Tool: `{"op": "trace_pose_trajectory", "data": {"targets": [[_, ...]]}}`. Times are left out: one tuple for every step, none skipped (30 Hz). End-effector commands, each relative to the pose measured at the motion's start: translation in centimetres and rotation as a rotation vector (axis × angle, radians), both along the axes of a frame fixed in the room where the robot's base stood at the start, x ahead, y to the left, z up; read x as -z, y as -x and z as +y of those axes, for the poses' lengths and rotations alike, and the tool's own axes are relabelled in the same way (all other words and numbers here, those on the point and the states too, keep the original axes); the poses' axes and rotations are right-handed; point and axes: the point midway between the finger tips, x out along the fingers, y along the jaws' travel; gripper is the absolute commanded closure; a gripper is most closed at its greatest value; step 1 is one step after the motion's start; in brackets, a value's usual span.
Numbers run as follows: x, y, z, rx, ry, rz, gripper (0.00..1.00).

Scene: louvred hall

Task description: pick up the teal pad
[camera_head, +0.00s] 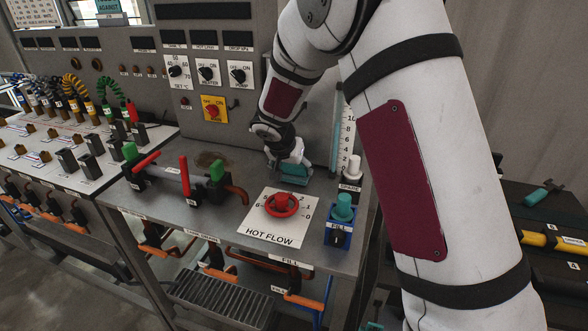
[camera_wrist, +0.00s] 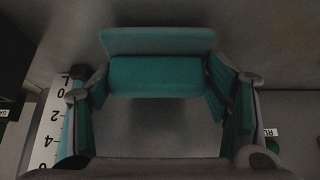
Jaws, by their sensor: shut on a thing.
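The teal pad (camera_wrist: 158,76) is a soft-looking block with a paler upper face and a darker front face, and it spans the space between my fingers in the wrist view. In the head view the teal pad (camera_head: 294,171) shows below my gripper (camera_head: 292,164), near the foot of the upright panel. My gripper (camera_wrist: 160,88) is shut on the pad, with a teal-lined finger at each end. I cannot tell whether the pad touches the bench top or hangs just above it.
The grey bench (camera_head: 228,178) carries a red HOT FLOW valve wheel (camera_head: 281,204), a teal FILL knob (camera_head: 343,206), a white knob (camera_head: 352,167) and a pipe with red levers (camera_head: 184,175). A scale gauge (camera_head: 344,130) stands right of the gripper. The control panel (camera_head: 218,125) rises behind.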

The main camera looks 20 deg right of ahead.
Motion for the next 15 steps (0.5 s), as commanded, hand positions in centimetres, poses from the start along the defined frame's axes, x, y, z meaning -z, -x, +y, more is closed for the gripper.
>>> {"op": "trace_pose_trajectory", "data": {"targets": [[-0.6, 0.7, 0.7, -0.006, 0.0, -0.002, 0.58], [-0.9, 1.1, 1.0, -0.005, 0.0, -0.003, 0.58], [-1.3, 1.8, 1.5, -0.007, -0.001, -0.003, 0.58], [-1.6, 2.3, 1.8, -0.007, -0.001, -0.003, 0.58], [-1.9, 2.8, 2.2, -0.007, -0.001, -0.003, 0.58], [-2.4, 3.5, 2.6, -0.005, 0.0, -0.004, 0.58], [-2.7, 4.0, 2.9, -0.005, -0.001, -0.003, 0.58], [-3.0, 4.5, 3.2, -0.006, -0.002, -0.004, 0.58], [-3.3, 5.1, 3.7, -0.006, -0.002, -0.004, 0.58], [-3.6, 5.5, 4.0, -0.006, -0.002, -0.004, 0.58], [-3.9, 5.9, 4.2, -0.005, -0.001, -0.003, 0.58], [-4.2, 6.5, 4.5, -0.005, -0.001, -0.003, 0.58], [-4.4, 6.9, 4.8, -0.007, -0.001, -0.003, 0.58], [-4.7, 7.2, 5.1, -0.006, -0.001, -0.004, 0.58], [-5.0, 7.7, 5.3, -0.004, -0.001, -0.003, 0.58]]}}
